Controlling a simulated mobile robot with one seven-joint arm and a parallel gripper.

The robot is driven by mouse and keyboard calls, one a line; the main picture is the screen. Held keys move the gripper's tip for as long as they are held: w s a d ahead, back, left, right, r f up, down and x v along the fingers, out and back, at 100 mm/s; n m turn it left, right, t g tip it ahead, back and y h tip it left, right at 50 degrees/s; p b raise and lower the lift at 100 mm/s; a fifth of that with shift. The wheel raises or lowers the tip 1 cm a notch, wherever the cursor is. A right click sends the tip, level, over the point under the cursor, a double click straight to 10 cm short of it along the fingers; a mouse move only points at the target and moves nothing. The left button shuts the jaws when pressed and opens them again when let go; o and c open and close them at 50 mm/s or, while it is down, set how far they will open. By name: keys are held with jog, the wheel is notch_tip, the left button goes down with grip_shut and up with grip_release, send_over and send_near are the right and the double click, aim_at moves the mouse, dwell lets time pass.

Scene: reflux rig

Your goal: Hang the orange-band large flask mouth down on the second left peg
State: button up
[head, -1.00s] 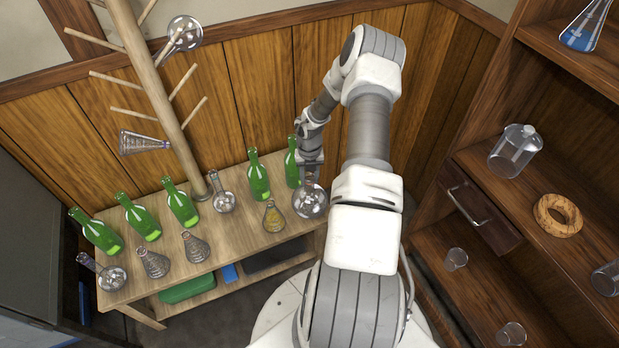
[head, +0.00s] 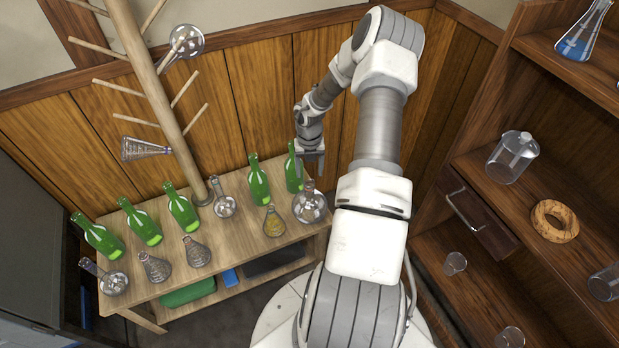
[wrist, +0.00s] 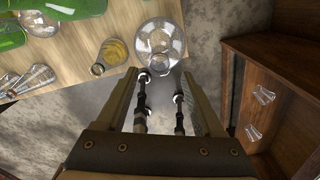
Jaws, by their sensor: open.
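A large clear round flask (head: 310,207) stands on the right end of the wooden bench, neck up; I cannot make out its band colour. It also shows in the wrist view (wrist: 160,44), just beyond the fingertips. My gripper (head: 312,160) is open and empty above its neck. Another round flask (head: 114,283) stands at the bench's left end, its band also unclear. The wooden peg tree (head: 150,80) rises behind the bench with bare left pegs, among them an upper one (head: 98,42) and a lower one (head: 125,88).
A round flask (head: 187,41) hangs on the tree's right side, and a conical flask (head: 146,149) low on the left. Several green bottles (head: 258,182), small conical flasks and a yellow-filled flask (head: 273,223) crowd the bench (head: 235,240). A shelf unit (head: 480,165) stands at right.

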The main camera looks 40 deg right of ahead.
notch_tip(320, 180, up, 5)
jog(key=shift+r+p, duration=0.1)
jog(key=shift+p, duration=0.25)
jog(key=shift+w, duration=0.1)
dwell(0.3)
